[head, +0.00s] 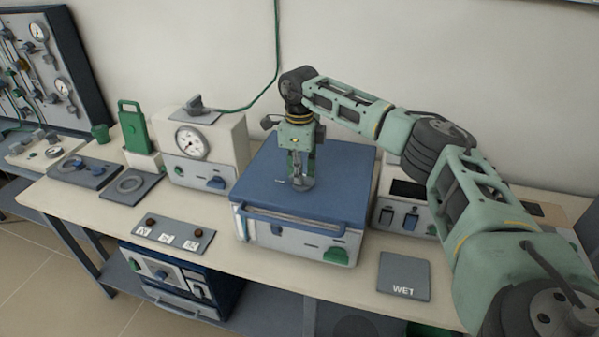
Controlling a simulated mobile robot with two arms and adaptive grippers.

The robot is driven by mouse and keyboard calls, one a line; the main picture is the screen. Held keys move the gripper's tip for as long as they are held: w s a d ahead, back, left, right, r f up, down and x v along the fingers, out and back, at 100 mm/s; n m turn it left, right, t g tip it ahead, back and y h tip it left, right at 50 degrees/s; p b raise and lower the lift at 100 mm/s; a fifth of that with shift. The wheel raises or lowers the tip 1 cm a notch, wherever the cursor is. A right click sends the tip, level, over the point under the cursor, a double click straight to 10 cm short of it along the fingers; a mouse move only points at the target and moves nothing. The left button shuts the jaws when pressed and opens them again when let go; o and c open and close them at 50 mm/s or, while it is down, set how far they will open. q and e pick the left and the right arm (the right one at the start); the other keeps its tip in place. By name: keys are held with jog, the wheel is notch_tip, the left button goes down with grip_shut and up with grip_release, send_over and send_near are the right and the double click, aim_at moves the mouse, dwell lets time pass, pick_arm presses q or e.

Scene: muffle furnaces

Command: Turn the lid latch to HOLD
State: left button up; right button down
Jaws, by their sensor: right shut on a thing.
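The blue-lidded furnace (268,190) stands in the middle of the bench, with its lid down. On its top is a small grey round latch (302,184), mostly hidden by my right gripper. My right gripper (301,172) points straight down over it and is shut on it. The latch's setting and any HOLD mark cannot be read from here. The front has a bar handle (290,219) and a green knob (336,255). My left gripper is not in view.
A cream box with a round gauge (192,143) stands left of the furnace, and a control unit (403,215) stands right of it. A grey WET plate (404,276) and a button panel (174,236) lie near the front edge. A gauge board (50,60) stands at far left.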

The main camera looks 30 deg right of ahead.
jog(key=c, duration=1.8)
grip_release()
notch_tip(320, 180, up, 12)
